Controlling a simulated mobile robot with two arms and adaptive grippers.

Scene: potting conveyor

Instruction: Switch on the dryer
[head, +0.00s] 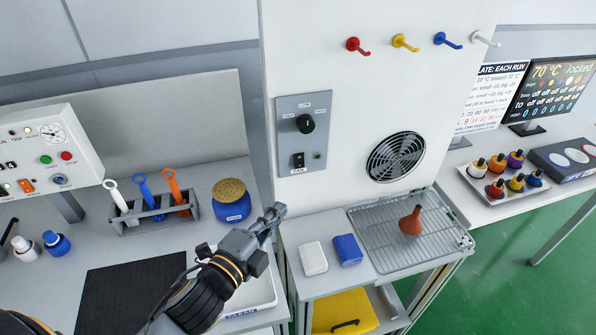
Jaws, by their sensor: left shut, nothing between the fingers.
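The dryer is a tall white cabinet wall (350,90) in the middle of the head view. It carries a grey control panel (287,112) with a black rotary knob (305,123) and a black switch (299,160) above a label reading FAN. A small dark green indicator (317,156) sits right of the switch. A round black fan grille (395,156) is to the right. My left gripper (275,215) is shut and empty, below and left of the panel and apart from it. My right gripper is not in view.
A blue jar (231,205) stands left of my gripper. A tool holder (153,220) is further left. Coloured hooks (352,45) project above.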

